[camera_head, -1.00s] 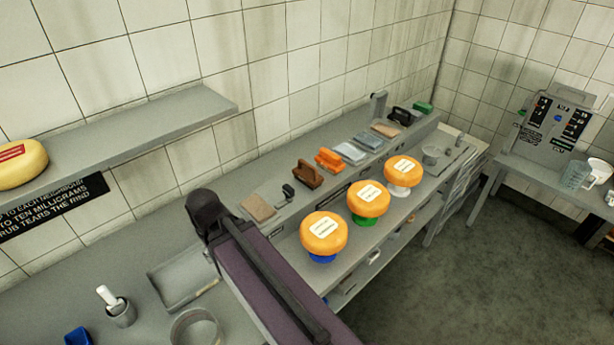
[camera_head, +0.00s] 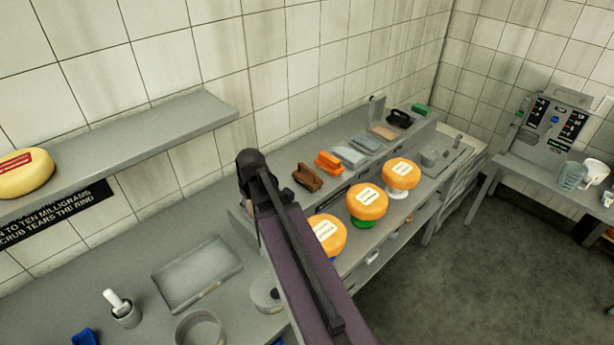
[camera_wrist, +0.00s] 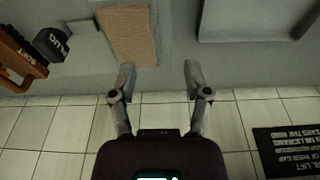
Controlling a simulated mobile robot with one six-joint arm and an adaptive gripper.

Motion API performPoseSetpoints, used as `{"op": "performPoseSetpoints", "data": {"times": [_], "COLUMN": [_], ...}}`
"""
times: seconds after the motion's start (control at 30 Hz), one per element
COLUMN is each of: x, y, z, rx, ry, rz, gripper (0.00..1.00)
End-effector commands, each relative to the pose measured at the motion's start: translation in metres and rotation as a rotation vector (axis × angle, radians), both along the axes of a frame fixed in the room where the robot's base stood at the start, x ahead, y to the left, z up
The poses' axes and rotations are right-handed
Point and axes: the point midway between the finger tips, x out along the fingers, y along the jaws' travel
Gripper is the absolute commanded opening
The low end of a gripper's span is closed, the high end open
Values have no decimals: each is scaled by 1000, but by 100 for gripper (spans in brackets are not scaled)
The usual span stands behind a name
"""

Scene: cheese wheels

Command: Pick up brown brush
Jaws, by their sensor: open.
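The brown brush (camera_head: 308,177) lies on the raised back ledge of the bench, left of an orange brush (camera_head: 328,163). In the head view my arm hides my gripper and these two.
Cheese wheels (camera_head: 366,202) on coloured stands line the bench front. Grey pads (camera_head: 350,156) lie right of the orange brush. A shallow tray (camera_head: 197,273) and a cup (camera_head: 123,311) stand left of my arm. A wall shelf (camera_head: 150,132) juts out above.

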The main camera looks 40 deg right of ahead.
Motion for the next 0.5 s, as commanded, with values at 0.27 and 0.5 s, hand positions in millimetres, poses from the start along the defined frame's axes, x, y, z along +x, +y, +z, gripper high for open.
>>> {"op": "performPoseSetpoints", "data": {"times": [0.27, 0.5], "x": [28, 34], "y": [-107, -198], "z": [29, 49], "rx": [-51, -115], "ry": [-100, -172], "rz": [17, 33], "gripper": [62, 62]}}
